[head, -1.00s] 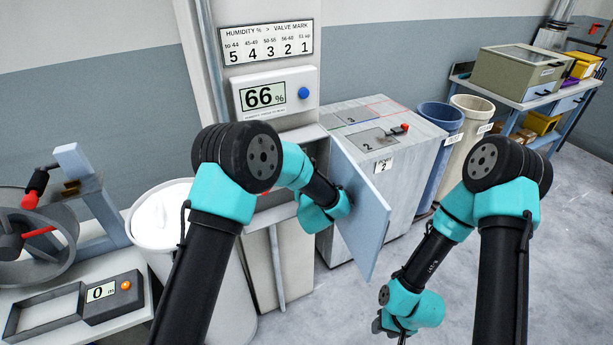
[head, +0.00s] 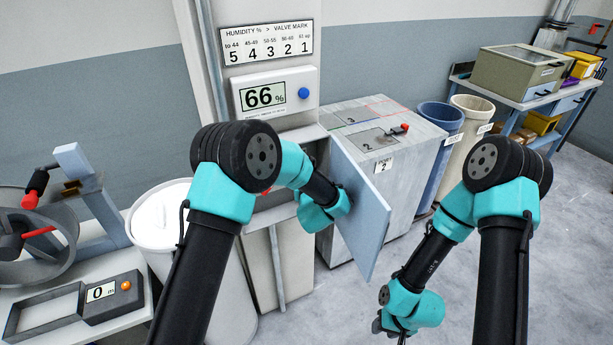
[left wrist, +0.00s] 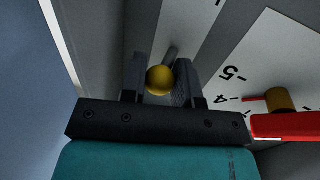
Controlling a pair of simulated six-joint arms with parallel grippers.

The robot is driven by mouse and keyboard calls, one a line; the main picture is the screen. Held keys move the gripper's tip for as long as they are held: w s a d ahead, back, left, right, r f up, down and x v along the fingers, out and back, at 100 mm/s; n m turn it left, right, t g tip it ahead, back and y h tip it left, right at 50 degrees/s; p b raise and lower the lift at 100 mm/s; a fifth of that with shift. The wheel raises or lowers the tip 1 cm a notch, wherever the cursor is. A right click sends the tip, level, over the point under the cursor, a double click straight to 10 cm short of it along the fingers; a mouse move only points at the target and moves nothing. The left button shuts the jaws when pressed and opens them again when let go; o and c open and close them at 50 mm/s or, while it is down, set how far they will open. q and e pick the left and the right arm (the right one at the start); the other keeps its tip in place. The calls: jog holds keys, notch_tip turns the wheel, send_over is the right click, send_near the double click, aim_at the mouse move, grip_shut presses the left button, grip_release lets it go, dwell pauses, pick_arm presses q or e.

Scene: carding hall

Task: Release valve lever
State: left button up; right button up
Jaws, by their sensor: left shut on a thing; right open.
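In the left wrist view, my left gripper (left wrist: 160,88) is shut on a yellow round knob (left wrist: 160,80) with a grey stem behind it; I take this as the valve lever's handle. A red bar (left wrist: 288,126) and brass hub (left wrist: 280,99) show at the right, with a thin red pointer near mark 4 on a white scale (left wrist: 262,62). The gripper body hides any join between bar and knob. In the head view the left fingers and the valve are hidden at the open cabinet. My right gripper (head: 390,329) is open, low over the floor, away from the cabinet.
The blue-grey cabinet door (head: 366,222) stands open beside my left wrist. The humidity display (head: 263,96) reads 66 %; the chart (head: 266,43) above pairs 61 up with mark 1. A white bin (head: 160,225) stands left, a grey box (head: 400,150) right.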

pick_arm(q)
jog(key=shift+r, duration=0.1)
jog(key=shift+w+r+n+g, duration=0.1)
jog(key=shift+r+n+g, duration=0.3)
jog(key=shift+g, duration=0.7)
jog(key=shift+w+a+r+n+g+h, duration=0.15)
jog(key=shift+r+g+h, duration=0.15)
jog(key=shift+g, duration=0.4)
jog(key=shift+w+d+r+n+g+h, duration=0.15)
jog(key=shift+r+g+h, duration=0.15)
jog(key=shift+g, duration=0.4)
jog(key=shift+s+a, duration=0.1)
jog(key=o, duration=0.9)
jog(key=v, duration=1.7)
jog(key=shift+s+r, duration=0.1)
jog(key=shift+r, duration=0.1)
